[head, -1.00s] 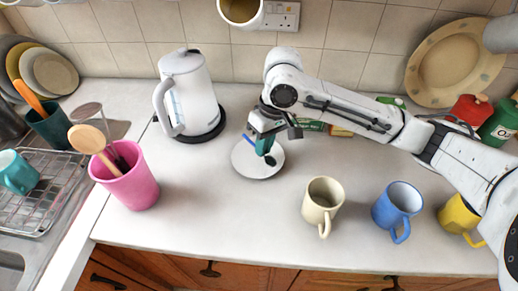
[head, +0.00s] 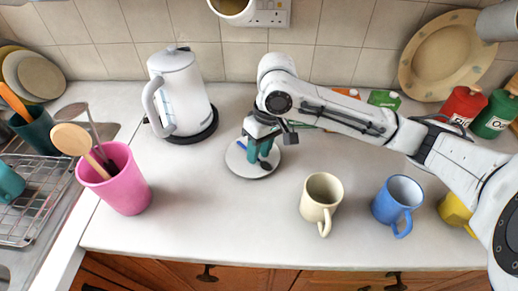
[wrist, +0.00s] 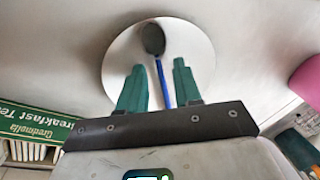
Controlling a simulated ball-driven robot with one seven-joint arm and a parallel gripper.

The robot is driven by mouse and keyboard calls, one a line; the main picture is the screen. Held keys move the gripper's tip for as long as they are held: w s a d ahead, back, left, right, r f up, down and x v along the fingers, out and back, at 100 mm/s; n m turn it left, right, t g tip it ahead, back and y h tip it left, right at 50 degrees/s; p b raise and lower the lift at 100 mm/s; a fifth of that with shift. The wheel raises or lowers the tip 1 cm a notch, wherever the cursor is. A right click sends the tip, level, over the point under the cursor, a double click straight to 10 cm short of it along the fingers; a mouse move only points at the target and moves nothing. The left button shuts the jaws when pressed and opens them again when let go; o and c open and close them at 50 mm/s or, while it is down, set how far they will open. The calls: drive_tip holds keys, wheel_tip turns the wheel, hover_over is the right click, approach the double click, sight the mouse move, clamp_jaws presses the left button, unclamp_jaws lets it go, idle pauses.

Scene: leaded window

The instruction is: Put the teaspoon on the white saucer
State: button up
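The teaspoon has a blue handle and a dark bowl. In the wrist view the teaspoon (wrist: 160,68) lies across the white saucer (wrist: 197,50), its handle running between my fingers. In the head view the saucer (head: 238,168) sits on the worktop in front of the kettle, with the spoon's dark bowl (head: 265,165) over it. My gripper (head: 258,158) points down at the saucer from above. Its teal fingers stand apart on either side of the handle in the wrist view (wrist: 158,68), with gaps beside it. Part of the handle is hidden behind the gripper.
The white kettle (head: 182,95) stands behind left. A pink pot (head: 122,185) with utensils is at left. Cream (head: 320,198), blue (head: 397,203) and yellow (head: 455,212) mugs stand front right. A tea box (wrist: 38,130) shows in the wrist view. The front middle worktop is clear.

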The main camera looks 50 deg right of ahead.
drive_tip(key=shift+o, duration=0.5)
drive_tip(key=shift+r, duration=0.1)
drive_tip(key=shift+r, duration=0.3)
wheel_tip(320, 180, up, 12)
drive_tip(key=d, duration=0.2)
drive_tip(key=shift+s+f+p, duration=0.15)
drive_tip(key=shift+s+p, duration=0.3)
drive_tip(key=shift+d+f, duration=0.1)
